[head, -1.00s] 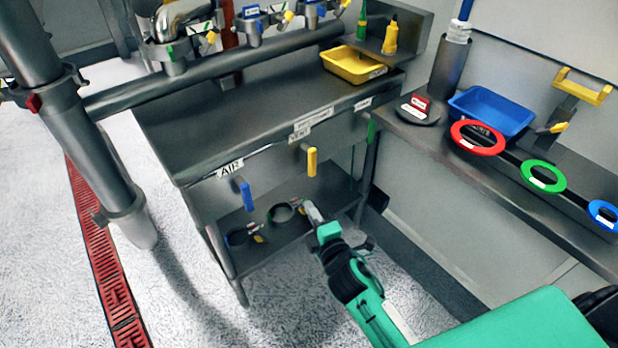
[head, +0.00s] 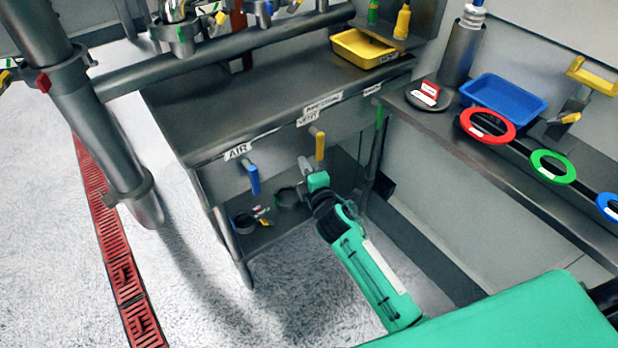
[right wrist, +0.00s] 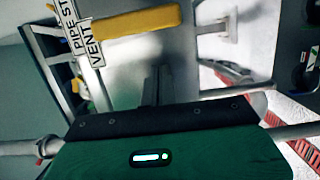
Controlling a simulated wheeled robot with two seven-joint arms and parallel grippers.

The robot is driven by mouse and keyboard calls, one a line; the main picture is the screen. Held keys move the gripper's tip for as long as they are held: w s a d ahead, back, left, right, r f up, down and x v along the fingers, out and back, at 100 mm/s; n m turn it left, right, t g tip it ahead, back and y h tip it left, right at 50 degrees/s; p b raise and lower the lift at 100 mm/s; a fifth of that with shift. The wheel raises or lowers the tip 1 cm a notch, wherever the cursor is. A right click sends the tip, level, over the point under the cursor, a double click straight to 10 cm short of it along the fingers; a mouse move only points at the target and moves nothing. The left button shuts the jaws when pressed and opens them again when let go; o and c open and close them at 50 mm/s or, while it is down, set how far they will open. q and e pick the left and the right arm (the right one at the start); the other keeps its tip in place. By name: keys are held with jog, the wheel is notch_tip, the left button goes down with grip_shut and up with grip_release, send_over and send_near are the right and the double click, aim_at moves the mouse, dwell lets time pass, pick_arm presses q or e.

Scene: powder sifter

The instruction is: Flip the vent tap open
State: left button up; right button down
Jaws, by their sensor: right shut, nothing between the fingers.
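The vent tap's yellow lever (head: 319,147) hangs down from the bench front below the VENT label (head: 307,119). In the right wrist view the yellow lever (right wrist: 140,20) lies across the top, beside the VENT label (right wrist: 91,45). My right gripper (head: 304,163) is shut and empty, just left of and slightly below the lever in the head view. Its dark fingers (right wrist: 156,85) also show in the right wrist view, with a visible gap to the lever there. I cannot tell the exact depth between them. My left gripper is not in view.
A blue lever (head: 253,178) hangs under the AIR label (head: 237,151), left of my gripper. A lower shelf (head: 262,238) holds ring-shaped parts. A side bench on the right carries a blue tray (head: 503,98) and coloured rings. A yellow tray (head: 363,49) sits on the bench top.

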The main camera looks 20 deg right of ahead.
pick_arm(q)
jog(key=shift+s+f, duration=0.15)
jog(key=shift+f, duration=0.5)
pick_arm(e)
jog(key=d, duration=0.1)
jog(key=w+d, duration=0.1)
jog(key=d, duration=0.1)
jog(key=shift+d, duration=0.15)
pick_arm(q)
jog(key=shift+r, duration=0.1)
